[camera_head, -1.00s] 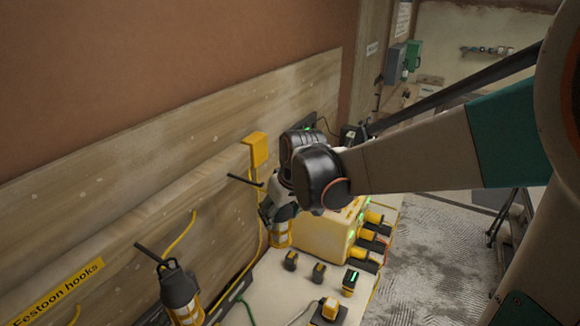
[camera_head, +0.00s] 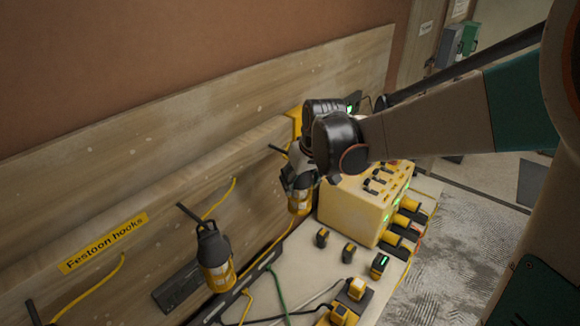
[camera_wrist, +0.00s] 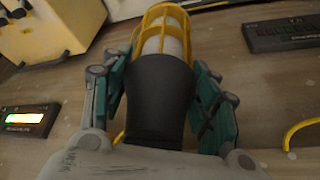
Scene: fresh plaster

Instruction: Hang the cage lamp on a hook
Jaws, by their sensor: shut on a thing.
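My gripper (camera_head: 303,178) is shut on a cage lamp (camera_head: 300,203), in front of the board. In the wrist view the teal-padded fingers (camera_wrist: 160,78) press either side of the lamp's black body (camera_wrist: 158,105), with its yellow cage (camera_wrist: 168,22) beyond. The lamp's top is hidden by my wrist in the head view. A dark hook (camera_head: 278,149) sticks out of the board just left of my gripper; I cannot tell whether the lamp touches it. Another cage lamp (camera_head: 215,262) hangs on a hook (camera_head: 188,212) further left. A third hook (camera_head: 33,312) at the lower left is bare.
A yellow power box (camera_head: 352,205) with plugs stands on the bench right of the held lamp. Several small battery-like items (camera_head: 348,252) lie on the bench (camera_head: 310,268). A "Festoon hooks" label (camera_head: 105,243) and yellow cable (camera_head: 220,203) are on the board.

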